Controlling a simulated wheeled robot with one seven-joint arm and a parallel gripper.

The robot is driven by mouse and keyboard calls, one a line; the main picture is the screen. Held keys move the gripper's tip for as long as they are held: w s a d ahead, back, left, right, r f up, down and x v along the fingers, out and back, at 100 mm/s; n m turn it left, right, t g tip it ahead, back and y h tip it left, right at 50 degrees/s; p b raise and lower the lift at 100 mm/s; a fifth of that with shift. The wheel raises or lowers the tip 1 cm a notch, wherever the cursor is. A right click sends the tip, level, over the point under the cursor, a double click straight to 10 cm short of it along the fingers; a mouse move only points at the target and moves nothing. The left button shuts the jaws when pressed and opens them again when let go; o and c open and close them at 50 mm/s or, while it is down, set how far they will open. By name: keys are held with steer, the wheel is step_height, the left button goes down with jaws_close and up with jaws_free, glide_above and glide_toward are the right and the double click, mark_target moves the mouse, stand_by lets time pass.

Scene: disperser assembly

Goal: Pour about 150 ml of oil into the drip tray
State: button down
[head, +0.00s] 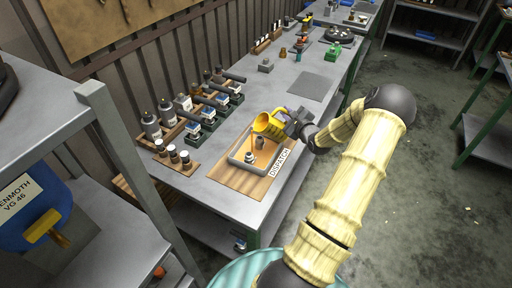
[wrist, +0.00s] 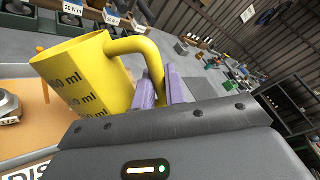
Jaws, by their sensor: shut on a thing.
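In the head view a yellow measuring jug (head: 266,125) is held tilted to the left, above a light-rimmed tray (head: 248,168). My gripper (head: 288,119) is to its right. In the wrist view the jug (wrist: 85,75) shows dark ml marks, and the purple fingers of my gripper (wrist: 163,90) are shut on its handle. A small brown shape (head: 259,142) shows below the jug; I cannot tell whether it is oil or a part. A small metal part (head: 250,157) stands in the tray. The oil level inside the jug is hidden.
The tray sits on a wooden board labelled DISPATCH (head: 280,162). Bottles (head: 152,126) and small jars (head: 173,154) stand on the bench's left. A grey mat (head: 312,86) lies beyond the jug. A blue container (head: 30,212) with a yellow tap is on the near-left shelf.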

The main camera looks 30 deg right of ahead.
steer(key=shift+d, duration=0.2)
steer(key=shift+s+d, duration=0.15)
steer(key=shift+w, duration=0.2)
steer(key=shift+s+a, duration=0.1)
steer(key=shift+a, duration=0.1)
steer(key=shift+w, duration=0.2)
stand_by(0.3)
steer(key=shift+a, duration=0.15)
steer(key=shift+s+r+b, duration=0.15)
steer(key=shift+s+b, duration=0.05)
steer(key=shift+b, duration=0.15)
